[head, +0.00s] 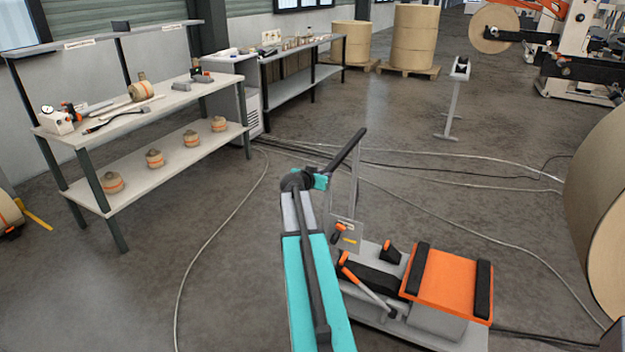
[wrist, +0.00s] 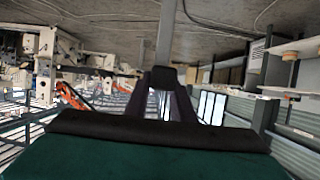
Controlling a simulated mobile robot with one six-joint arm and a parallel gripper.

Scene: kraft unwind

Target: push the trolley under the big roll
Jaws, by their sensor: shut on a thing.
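The trolley (head: 375,308) is a low grey base with an orange bed (head: 447,280) and two black pads on top. Its upright post carries a black handle bar (head: 347,150). My gripper (head: 322,180) is at the near end of this bar and shut on it; my arm partly hides the fingers. In the wrist view my gripper (wrist: 167,105) shows dark fingers closed around a black piece, with a grey post beyond. The big brown roll (head: 590,190) is at the right edge, cut off by the frame, to the right of the trolley and apart from it.
Cables (head: 470,222) cross the floor behind and right of the trolley. A workbench (head: 150,105) with small rolls stands at the left. A grey stand (head: 453,100) is at the back. Palleted rolls (head: 415,38) are farther back. Open floor lies between trolley and bench.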

